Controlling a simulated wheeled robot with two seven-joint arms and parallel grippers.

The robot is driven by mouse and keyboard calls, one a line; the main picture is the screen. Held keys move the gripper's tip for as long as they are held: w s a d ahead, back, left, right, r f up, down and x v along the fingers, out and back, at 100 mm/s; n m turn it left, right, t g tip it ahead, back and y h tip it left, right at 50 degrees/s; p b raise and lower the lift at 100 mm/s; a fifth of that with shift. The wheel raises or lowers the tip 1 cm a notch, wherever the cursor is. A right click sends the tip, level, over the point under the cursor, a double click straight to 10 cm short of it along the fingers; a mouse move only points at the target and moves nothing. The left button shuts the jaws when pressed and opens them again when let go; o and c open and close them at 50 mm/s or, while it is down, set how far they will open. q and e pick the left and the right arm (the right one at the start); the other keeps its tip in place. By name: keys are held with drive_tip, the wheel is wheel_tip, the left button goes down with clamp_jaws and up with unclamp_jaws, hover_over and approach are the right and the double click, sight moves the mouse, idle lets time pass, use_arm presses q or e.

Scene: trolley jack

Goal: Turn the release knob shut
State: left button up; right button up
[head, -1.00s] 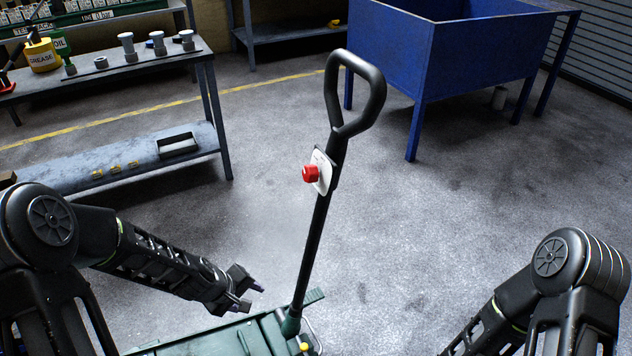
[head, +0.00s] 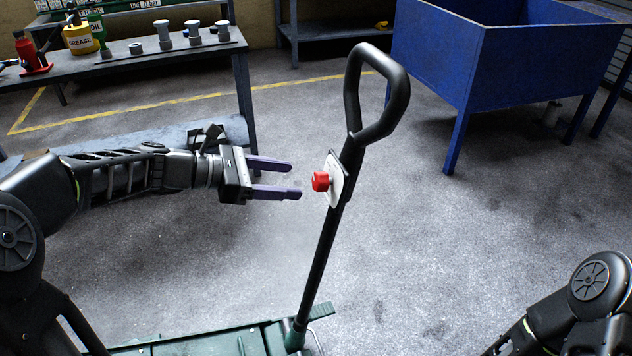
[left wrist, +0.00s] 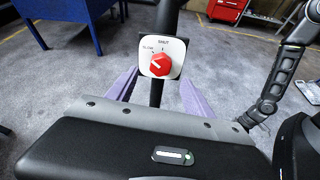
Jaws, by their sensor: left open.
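The red release knob (head: 320,181) sits on a white plate (head: 336,180) fixed to the black jack handle (head: 322,245). In the left wrist view the knob (left wrist: 160,65) is six-sided, on a plate marked SLOW at upper left and SHUT at the top. Its white mark seems to point left, toward the SLOW side. My left gripper (head: 295,180) is open and empty, just left of the knob, fingers pointing at it and apart from it. In the left wrist view its purple fingers stand either side of the knob. My right arm shows at lower right in the head view, its gripper outside that view.
The green jack body (head: 245,340) lies at the bottom. A blue bin on legs (head: 500,70) stands behind right. A workbench (head: 120,62) with several parts, a grease can and a red bottle jack is at left. The floor around the handle is clear.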

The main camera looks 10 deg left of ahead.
sight(314, 183)
use_arm(q)
drive_tip(key=x, duration=0.7)
drive_tip(key=shift+w+d+f+b, duration=0.1)
drive_tip(key=shift+w+d+b, duration=0.1)
drive_tip(key=shift+b, duration=0.15)
drive_tip(key=shift+s, duration=0.1)
drive_tip(key=shift+c, duration=0.3)
clamp_jaws()
